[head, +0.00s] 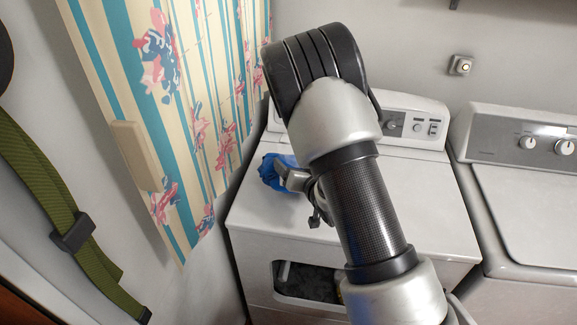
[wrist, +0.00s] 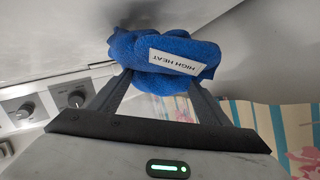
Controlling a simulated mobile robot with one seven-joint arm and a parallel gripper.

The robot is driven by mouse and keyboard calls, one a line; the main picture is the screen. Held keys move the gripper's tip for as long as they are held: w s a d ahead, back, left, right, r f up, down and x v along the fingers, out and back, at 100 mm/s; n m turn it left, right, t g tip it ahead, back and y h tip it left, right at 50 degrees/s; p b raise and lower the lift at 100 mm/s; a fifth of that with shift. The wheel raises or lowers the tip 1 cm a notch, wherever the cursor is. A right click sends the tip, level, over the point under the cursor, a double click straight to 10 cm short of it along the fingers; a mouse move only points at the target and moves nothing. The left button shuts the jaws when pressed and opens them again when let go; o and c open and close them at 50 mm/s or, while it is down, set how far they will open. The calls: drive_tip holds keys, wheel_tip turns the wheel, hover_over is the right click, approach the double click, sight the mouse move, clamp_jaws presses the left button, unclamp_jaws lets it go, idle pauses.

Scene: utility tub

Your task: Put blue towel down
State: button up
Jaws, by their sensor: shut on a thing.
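The blue towel (head: 274,172) is bunched up over the left part of the top of the white machine (head: 400,184). In the wrist view the towel (wrist: 140,46) shows a white label reading "HIGH HEAT" and sits between the tips of my two dark fingers. My gripper (wrist: 163,82) is shut on the towel. In the head view my gripper (head: 287,177) is partly hidden behind my arm. I cannot tell whether the towel touches the machine's top.
A striped floral curtain (head: 200,110) hangs close on the left. The control panel (head: 415,122) with knobs stands at the machine's back. A second white machine (head: 525,200) stands on the right. The visible machine top right of my arm is clear. A green strap (head: 40,180) hangs at far left.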

drive_tip(key=shift+f, duration=0.25)
drive_tip(key=shift+f+b, duration=0.15)
drive_tip(key=shift+b, duration=0.15)
drive_tip(key=o, duration=1.2)
drive_tip(key=shift+s, duration=0.1)
